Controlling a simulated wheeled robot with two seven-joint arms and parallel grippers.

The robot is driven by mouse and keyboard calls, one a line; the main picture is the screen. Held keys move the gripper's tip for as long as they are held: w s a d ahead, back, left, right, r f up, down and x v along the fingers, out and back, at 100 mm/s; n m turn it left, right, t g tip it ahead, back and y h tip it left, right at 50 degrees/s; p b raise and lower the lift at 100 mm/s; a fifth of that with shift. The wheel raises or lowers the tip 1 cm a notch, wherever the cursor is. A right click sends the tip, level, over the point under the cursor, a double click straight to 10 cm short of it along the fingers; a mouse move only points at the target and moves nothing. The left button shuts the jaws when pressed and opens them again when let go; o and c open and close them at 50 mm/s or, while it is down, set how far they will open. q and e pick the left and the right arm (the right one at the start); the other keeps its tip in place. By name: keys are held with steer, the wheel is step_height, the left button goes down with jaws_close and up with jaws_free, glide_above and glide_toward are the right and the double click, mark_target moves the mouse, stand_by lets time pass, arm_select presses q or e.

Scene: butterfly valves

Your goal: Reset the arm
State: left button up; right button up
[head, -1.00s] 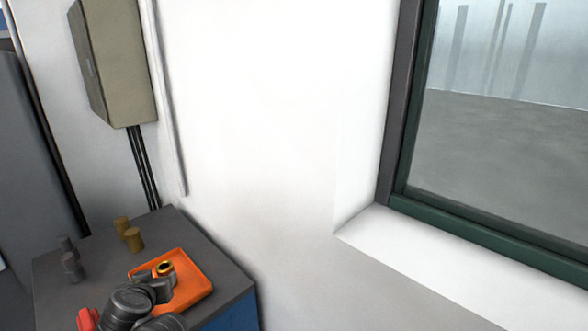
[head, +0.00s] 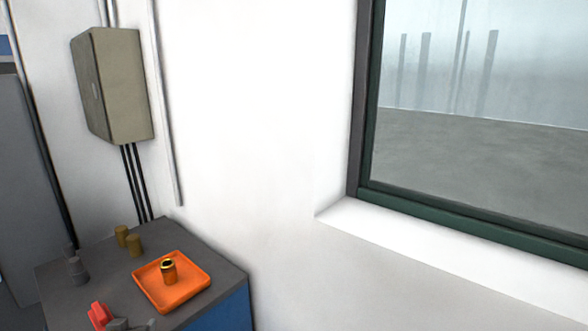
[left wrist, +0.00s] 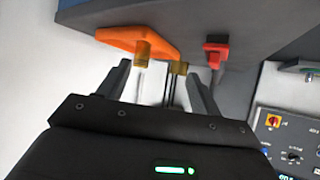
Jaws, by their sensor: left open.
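My left gripper (left wrist: 158,82) fills the lower part of the left wrist view, its two fingers apart and nothing held between them. In the head view only small grey tips of it (head: 133,325) show at the bottom edge, beside a red part. The orange tray (head: 200,283) lies on the grey bench with one brass fitting (head: 168,271) with a dark-rimmed top standing inside it. The tray also shows in the left wrist view (left wrist: 120,36), beyond the fingers. My right gripper is in neither view.
The bench (head: 225,262) also holds two brass cylinders (head: 134,245), grey cylinders (head: 77,270) and a red part (head: 99,315). A beige wall box (head: 120,85) hangs above it. A window (head: 470,120) is at right. A control panel (left wrist: 290,135) shows in the wrist view.

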arm_select(q)
steer(key=s+d+f+m+g+h, duration=0.1)
steer(key=s+d+f+m+g, duration=0.15)
steer(key=s+d+f, duration=0.45)
steer(key=s+d+f+m+g+h, duration=0.2)
steer(key=s+d+f+g, duration=0.15)
steer(key=s, duration=0.65)
steer(key=s+d+f+m+g+h, duration=0.1)
steer(key=s+d+f+m+g, duration=0.1)
steer(key=s+d+f, duration=0.5)
step_height(320, 180, down, 23)
steer(key=s+a, duration=0.1)
steer(key=s+a+f+g, duration=0.2)
steer(key=s+a+f, duration=0.1)
steer(key=s+f, duration=1.4)
steer(key=shift+s+a+f, duration=0.2)
steer(key=shift+f, duration=0.1)
